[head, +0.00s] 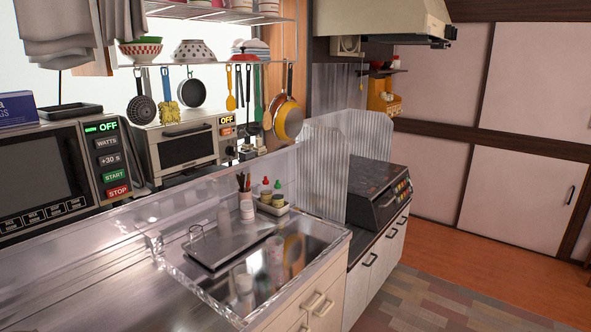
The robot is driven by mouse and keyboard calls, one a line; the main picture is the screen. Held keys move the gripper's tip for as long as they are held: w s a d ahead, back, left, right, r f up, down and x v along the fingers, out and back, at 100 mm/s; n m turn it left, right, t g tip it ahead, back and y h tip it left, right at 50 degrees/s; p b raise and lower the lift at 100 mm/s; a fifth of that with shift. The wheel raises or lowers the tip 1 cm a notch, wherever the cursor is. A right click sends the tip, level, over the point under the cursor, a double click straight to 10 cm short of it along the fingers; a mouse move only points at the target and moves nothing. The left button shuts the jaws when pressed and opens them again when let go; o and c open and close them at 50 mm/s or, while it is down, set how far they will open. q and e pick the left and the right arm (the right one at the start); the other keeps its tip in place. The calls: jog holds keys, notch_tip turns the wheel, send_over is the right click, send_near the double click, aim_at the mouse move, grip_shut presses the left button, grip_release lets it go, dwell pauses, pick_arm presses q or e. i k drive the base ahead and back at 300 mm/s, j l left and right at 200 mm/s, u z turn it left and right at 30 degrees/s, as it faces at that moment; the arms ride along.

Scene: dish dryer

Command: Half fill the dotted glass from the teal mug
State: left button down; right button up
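I see no teal mug in this view. Neither my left gripper nor my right gripper is in view.
Clear panels (150,213) edge the steel counter (95,285). A jar of utensils (247,208) and a caddy of bottles (272,207) stand behind the tray. A microwave (40,170), toaster oven (183,146) and stove (378,195) stand around. The floor (500,285) at right is clear.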

aim_at(275, 252)
jog(key=i+l, duration=0.2)
jog(key=i, duration=0.2)
jog(key=i+l, duration=0.2)
jog(key=i, duration=0.2)
jog(key=i+l, duration=0.2)
jog(key=i, duration=0.2)
